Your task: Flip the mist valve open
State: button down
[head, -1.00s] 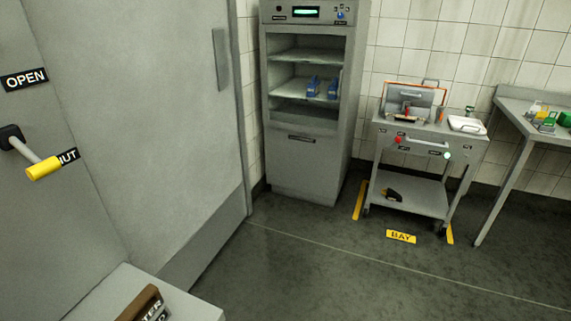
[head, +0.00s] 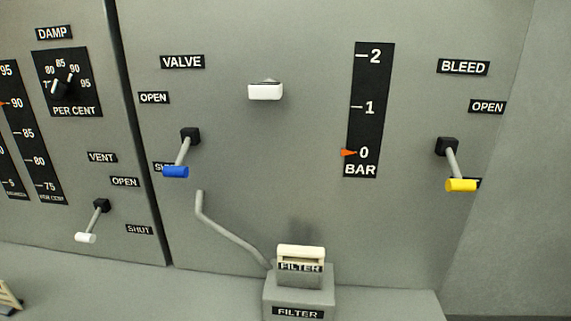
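A lever with a blue grip (head: 176,171) is on the grey panel under a VALVE label (head: 182,62). Its black pivot (head: 190,136) is above the grip, and the lever points down and slightly left. The blue grip partly covers the SHUT label (head: 159,167). The OPEN label (head: 154,98) is higher up, left of and above the pivot. My gripper is not in view.
A yellow-gripped BLEED lever (head: 461,185) points down at right; a white-gripped VENT lever (head: 86,238) points down at left. The BAR gauge pointer (head: 348,153) is at 0. A FILTER box (head: 298,290) and bent pipe (head: 232,235) stand below. A white block (head: 265,91) sticks out.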

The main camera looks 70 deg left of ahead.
aim_at(181, 159)
jog(key=u, duration=2.05)
jog(key=j+u, duration=0.3)
jog(key=j, duration=0.5)
jog(key=i+j+u, duration=0.1)
jog(key=j+u, duration=0.25)
jog(key=j, duration=0.4)
